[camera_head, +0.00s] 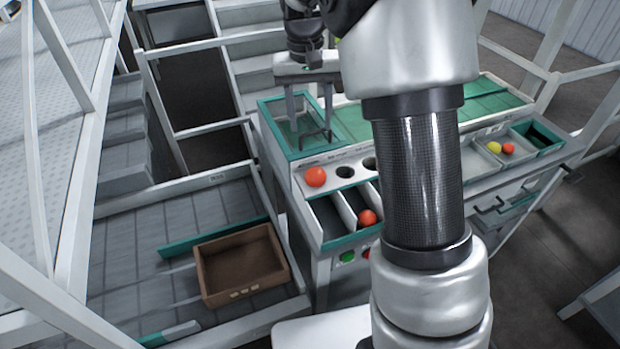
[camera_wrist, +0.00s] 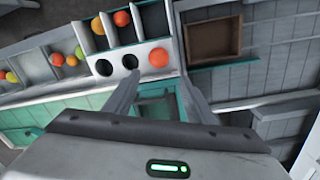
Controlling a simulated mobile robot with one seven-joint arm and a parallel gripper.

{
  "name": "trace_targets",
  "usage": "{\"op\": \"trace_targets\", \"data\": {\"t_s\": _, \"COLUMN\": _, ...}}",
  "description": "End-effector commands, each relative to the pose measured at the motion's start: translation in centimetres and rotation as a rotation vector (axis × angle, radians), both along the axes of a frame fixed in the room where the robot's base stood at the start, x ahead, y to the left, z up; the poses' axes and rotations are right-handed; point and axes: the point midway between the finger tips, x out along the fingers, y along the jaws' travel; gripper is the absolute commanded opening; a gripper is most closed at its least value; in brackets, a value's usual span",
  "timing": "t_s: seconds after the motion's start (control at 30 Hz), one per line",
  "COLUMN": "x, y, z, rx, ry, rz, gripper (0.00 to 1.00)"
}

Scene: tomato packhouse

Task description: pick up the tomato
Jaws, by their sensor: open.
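A red-orange tomato (camera_head: 316,177) sits at the left end of the white sorting panel, in line with dark round holes. In the wrist view this tomato (camera_wrist: 159,58) lies just beyond the fingertips, between their lines. My gripper (camera_head: 314,137) is open and empty, fingers pointing down over the green-framed bay behind the tomato. In the wrist view my gripper (camera_wrist: 158,80) has its fingers spread apart, not touching the tomato. Another red tomato (camera_head: 367,218) lies in a front compartment; it also shows in the wrist view (camera_wrist: 122,18).
A brown crate (camera_head: 208,282), empty, stands on the grey roller conveyor (camera_head: 120,262) at left. A yellow tomato (camera_head: 494,147) and a small red one (camera_head: 508,148) lie in a right-hand bin. Compartment dividers and the green bay frame (camera_head: 268,122) stand near my gripper.

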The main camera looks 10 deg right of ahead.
Motion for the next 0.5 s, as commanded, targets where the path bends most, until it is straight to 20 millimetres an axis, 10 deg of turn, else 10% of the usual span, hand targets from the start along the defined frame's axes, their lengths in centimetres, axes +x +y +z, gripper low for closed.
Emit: {"op": "trace_targets", "data": {"t_s": 0.5, "x": -0.2, "y": -0.6, "z": -9.7, "rx": -0.001, "ry": 0.007, "rz": -0.002, "gripper": 0.50}}
